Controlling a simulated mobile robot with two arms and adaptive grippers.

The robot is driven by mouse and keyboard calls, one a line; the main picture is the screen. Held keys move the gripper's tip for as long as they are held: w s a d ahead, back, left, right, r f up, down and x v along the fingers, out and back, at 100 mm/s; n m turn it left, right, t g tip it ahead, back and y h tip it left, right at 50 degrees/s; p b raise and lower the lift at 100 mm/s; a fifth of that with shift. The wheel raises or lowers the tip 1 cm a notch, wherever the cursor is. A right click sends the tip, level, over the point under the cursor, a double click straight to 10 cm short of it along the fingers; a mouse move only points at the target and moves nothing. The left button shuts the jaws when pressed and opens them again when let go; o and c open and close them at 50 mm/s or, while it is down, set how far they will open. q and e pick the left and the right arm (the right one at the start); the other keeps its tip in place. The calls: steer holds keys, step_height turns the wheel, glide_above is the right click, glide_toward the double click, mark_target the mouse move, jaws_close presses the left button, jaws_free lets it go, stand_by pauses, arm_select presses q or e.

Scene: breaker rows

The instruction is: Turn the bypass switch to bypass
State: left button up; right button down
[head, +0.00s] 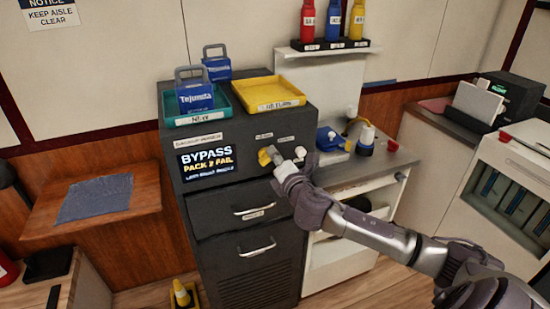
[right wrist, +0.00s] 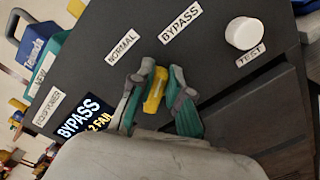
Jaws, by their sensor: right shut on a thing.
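The bypass switch has a yellow handle (right wrist: 155,90) on the dark cabinet's front. It also shows in the head view (head: 264,158), partly hidden by my gripper. In the right wrist view the handle's far end points nearer the BYPASS label (right wrist: 181,22) than the NORMAL label (right wrist: 122,47). My right gripper (right wrist: 157,98) is shut on the handle, one finger on each side; in the head view the gripper (head: 273,157) reaches in from the right. The cabinet display (head: 208,161) reads BYPASS, PACK 2 FAIL, with a smaller line below. My left gripper is not in view.
A white knob (right wrist: 245,33) labelled TEST sits near the switch. Teal (head: 225,114) and yellow (head: 268,95) trays lie on the cabinet (head: 195,135); blue Tejunda blocks stand in and behind the teal one. A side counter (head: 372,165) holds a blue-and-white device. Drawer handles (head: 255,210) stick out below.

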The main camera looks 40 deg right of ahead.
stand_by(0.3)
steer(key=c, duration=1.1)
jaws_free()
steer(key=shift+d, duration=0.1)
steer(key=v, duration=1.2)
